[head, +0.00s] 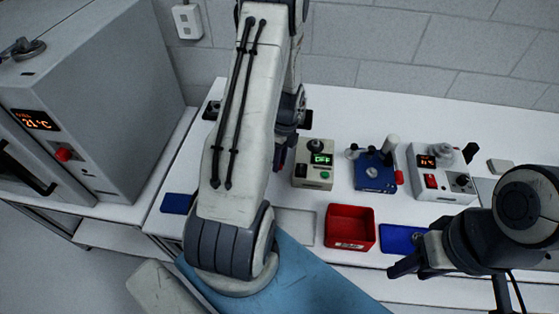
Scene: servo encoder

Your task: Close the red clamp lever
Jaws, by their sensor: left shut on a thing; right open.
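A small red lever-like part (399,177) shows at the right side of the blue fixture (374,179); I take it for the red clamp lever, and cannot tell its exact angle. My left gripper (285,140) is mostly hidden behind my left arm, left of the grey box with the green display. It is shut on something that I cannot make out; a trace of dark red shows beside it. My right gripper (397,268) is open and empty in front of the blue tray, well apart from the fixture.
The grey box (314,176) and a white device with an orange display (440,174) flank the fixture. A red bin (350,228) and a blue tray (402,238) lie in front. A large oven (90,100) stands at left. My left arm covers the table's middle-left.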

